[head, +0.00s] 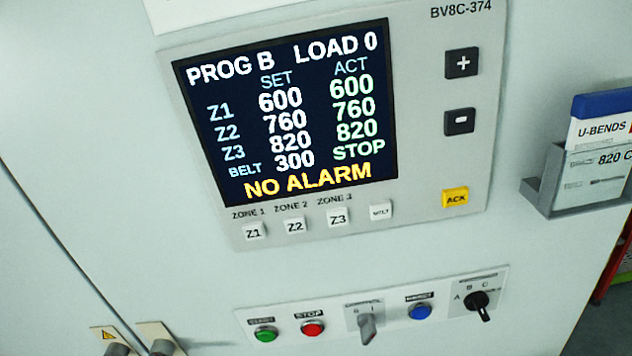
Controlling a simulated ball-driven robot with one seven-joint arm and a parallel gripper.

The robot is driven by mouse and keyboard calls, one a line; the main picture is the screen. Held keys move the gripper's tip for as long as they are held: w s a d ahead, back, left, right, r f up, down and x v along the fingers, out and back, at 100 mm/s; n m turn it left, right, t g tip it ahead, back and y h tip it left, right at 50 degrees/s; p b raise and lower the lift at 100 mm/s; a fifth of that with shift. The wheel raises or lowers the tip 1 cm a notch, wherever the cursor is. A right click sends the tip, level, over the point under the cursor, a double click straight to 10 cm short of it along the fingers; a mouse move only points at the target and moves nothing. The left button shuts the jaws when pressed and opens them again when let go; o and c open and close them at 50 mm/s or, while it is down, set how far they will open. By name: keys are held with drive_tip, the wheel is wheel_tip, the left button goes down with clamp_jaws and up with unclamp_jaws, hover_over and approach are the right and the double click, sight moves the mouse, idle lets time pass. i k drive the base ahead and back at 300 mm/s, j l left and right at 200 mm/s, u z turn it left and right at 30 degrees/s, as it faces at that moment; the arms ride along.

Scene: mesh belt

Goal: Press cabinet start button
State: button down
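The green start button (265,334) is at the left end of the button strip (400,296) low on the cabinet front. The small label above it is blurred and seems to read START. A red button (312,328) labelled STOP is just right of it. My gripper is not in view, and nothing covers the green button.
Right of the red button are a grey switch (366,327), a blue button (420,312) and a black selector (478,301). Above is the display (290,115), showing NO ALARM and belt STOP. A grey card holder (570,190) sticks out right. Two grey knobs (162,347) show bottom left.

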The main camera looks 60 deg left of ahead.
sight(266, 336)
drive_tip(key=k+j+u, duration=0.25)
drive_tip(key=k+u, duration=0.15)
drive_tip(key=k+j+u, duration=0.35)
drive_tip(key=l+u, duration=0.25)
drive_tip(key=l, duration=0.15)
drive_tip(key=k+l+u, duration=0.2)
drive_tip(key=l, duration=0.2)
drive_tip(key=j+z, duration=0.5)
drive_tip(key=j, duration=0.5)
drive_tip(key=k+j+z, duration=0.1)
drive_tip(key=j+z, duration=0.35)
drive_tip(key=j, duration=0.55)
